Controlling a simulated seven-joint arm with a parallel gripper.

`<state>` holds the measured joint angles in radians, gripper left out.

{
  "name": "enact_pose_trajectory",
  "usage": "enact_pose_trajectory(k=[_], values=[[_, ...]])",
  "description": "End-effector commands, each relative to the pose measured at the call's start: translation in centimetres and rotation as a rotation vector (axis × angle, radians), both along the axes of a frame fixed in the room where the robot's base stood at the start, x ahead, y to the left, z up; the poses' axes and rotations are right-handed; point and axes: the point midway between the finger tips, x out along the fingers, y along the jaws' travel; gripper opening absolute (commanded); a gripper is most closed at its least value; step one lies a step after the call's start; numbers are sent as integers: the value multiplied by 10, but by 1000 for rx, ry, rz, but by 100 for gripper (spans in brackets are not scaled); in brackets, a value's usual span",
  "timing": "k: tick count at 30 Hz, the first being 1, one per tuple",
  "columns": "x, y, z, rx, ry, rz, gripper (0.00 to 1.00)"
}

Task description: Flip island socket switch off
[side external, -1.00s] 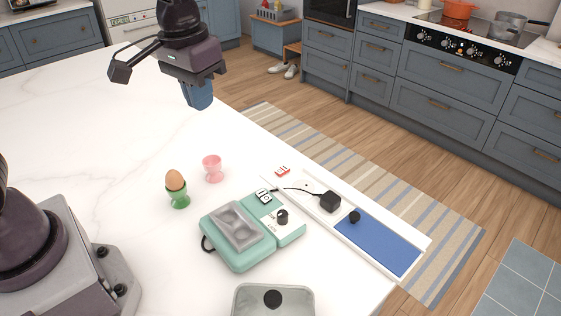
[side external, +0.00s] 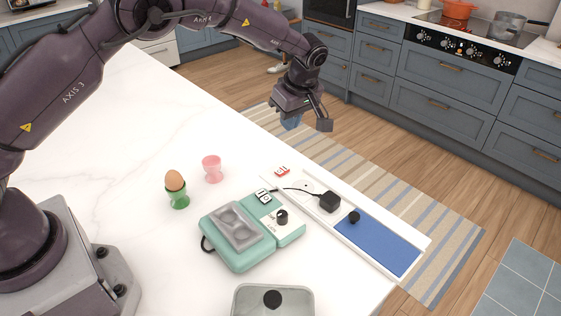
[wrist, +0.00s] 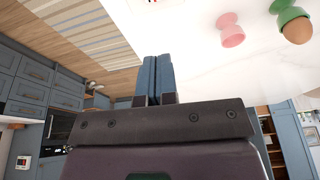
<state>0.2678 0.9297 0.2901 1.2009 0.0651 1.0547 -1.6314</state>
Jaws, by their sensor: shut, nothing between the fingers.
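A small red-and-white piece (side external: 282,171), which looks like the socket switch, sits on the white island top just beyond the teal appliance. Its on or off position is too small to read. A black plug (side external: 330,202) with a cable is on the long white tray beside it. My gripper (side external: 291,122) is in the air above and beyond the switch, touching nothing. In the wrist view its blue fingers (wrist: 157,75) are together and empty. A sliver of a white piece with red marks (wrist: 152,1) shows at the top edge there.
The teal appliance (side external: 234,251) stands near the white tray (side external: 385,272) with its blue panel (side external: 376,241). An egg in a green cup (side external: 178,197) and a pink cup (side external: 212,168) stand to the left. A grey container (side external: 245,300) is at the front.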

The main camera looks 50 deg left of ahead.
Motion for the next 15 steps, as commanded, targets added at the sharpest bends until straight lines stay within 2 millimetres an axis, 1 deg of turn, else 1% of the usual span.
enact_pose_trajectory(k=[4, 15], values=[[-1, 0, 0, 0, -14, 56, 0], [-1, 1, -2, -1, -13, 60, 0]])
